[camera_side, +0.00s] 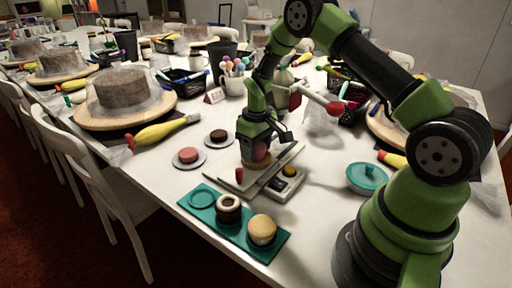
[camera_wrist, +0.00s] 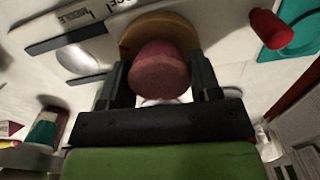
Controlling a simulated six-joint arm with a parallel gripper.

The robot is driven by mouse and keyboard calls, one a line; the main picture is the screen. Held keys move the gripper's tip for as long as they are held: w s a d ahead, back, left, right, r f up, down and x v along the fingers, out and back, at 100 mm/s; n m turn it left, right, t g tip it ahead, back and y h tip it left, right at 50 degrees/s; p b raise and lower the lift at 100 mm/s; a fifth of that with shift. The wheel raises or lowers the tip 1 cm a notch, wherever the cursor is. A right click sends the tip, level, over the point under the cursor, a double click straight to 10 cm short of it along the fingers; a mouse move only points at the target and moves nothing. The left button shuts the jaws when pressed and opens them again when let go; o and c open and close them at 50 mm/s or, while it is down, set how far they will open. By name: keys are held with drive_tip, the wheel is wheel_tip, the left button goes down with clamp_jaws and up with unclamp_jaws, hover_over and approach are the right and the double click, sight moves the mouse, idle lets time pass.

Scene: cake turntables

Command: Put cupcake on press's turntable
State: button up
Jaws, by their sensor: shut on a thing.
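My gripper (camera_side: 262,143) is shut on a pink cupcake (camera_wrist: 163,70) and reaches down over the press's base. In the wrist view my gripper (camera_wrist: 160,82) has one finger on each side of the cupcake. In the side view the cupcake (camera_side: 260,153) shows partly between the fingers. The press's turntable, a tan round disc (camera_wrist: 133,38), lies right below or behind the cupcake; it also shows in the side view (camera_side: 251,164). I cannot tell whether the cupcake touches the disc. The press's pale base (camera_side: 290,186) carries a yellow knob.
A teal tray (camera_side: 230,227) with a dark ring-topped cake and a cream-topped cake stands in front. Small plates with a pink cake (camera_side: 188,156) and a brown cake (camera_side: 217,135) are to the left. A teal lidded dish (camera_side: 367,177) is to the right.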

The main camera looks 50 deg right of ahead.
drive_tip(key=shift+f, duration=0.1)
drive_tip(key=o, duration=0.9)
wheel_tip(320, 180, up, 12)
wheel_tip(320, 180, up, 8)
drive_tip(key=t, duration=0.2)
hover_over(257, 145)
drive_tip(key=s+a, duration=0.3)
drive_tip(key=a, duration=0.1)
drive_tip(key=s+a+r+m+t, duration=0.1)
drive_tip(key=s+a+r, duration=0.1)
drive_tip(key=s, duration=0.4)
drive_tip(key=s+a+r+m+t+y, duration=0.1)
drive_tip(key=s+a+r+t, duration=0.1)
drive_tip(key=s+a, duration=0.2)
drive_tip(key=s+a+r+m+t+y, duration=0.1)
drive_tip(key=s+a+r+t, duration=0.1)
drive_tip(key=s, duration=0.6)
drive_tip(key=shift+a+r, duration=0.55)
drive_tip(key=shift+a, duration=0.1)
